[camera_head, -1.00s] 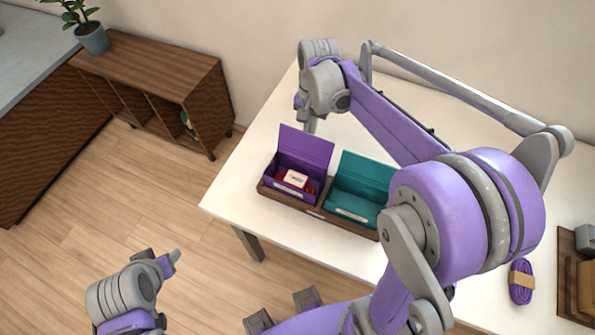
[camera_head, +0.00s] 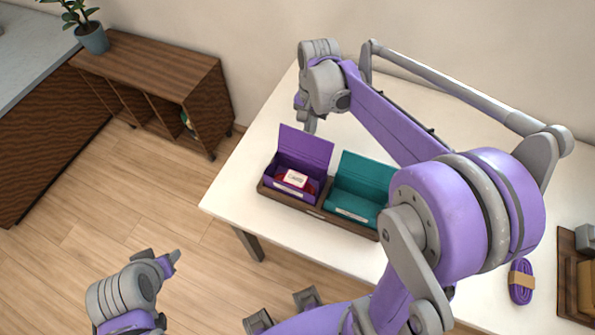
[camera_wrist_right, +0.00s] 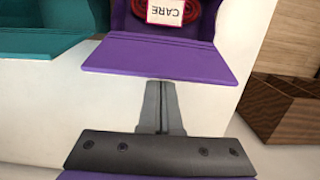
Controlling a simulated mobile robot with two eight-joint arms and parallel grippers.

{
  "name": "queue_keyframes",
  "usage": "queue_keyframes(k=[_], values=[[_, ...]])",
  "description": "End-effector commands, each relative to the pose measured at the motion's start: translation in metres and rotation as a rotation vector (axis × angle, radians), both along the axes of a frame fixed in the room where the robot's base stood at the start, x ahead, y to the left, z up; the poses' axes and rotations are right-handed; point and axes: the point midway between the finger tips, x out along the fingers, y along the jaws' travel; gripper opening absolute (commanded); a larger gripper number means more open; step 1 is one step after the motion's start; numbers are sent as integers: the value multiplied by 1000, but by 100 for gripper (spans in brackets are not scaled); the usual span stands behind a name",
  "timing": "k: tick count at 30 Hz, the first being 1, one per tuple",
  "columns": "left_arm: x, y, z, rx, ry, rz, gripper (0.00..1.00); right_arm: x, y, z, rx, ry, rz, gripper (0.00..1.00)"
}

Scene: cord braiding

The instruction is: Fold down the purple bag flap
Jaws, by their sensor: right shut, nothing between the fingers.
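The purple bag (camera_head: 289,189) sits in a brown tray (camera_head: 310,210) on the white table, its purple flap (camera_head: 304,149) standing up at the back. Inside lie something red and a white card, which reads CARE in the right wrist view (camera_wrist_right: 167,10). My right gripper (camera_head: 310,127) is shut and empty behind the flap, above the table. In the right wrist view its fingertips (camera_wrist_right: 161,84) are close to the flap's edge (camera_wrist_right: 155,57); I cannot tell whether they touch. My left gripper (camera_head: 176,258) is off the table over the floor; its jaw opening is unclear.
A teal bag (camera_head: 360,190) with its flap up stands right beside the purple one. A purple cord bundle (camera_head: 521,282) and a brown wooden holder (camera_head: 575,280) lie at the right. My right arm spans the table. The table's left end is clear.

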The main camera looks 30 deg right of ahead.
Motion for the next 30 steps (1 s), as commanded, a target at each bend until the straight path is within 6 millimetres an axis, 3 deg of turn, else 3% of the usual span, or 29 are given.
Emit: queue_keyframes(k=[30], values=[[0, 0, 0, 0, 0, 0, 50, -11, 14, 2, 0, 0, 1, 0]])
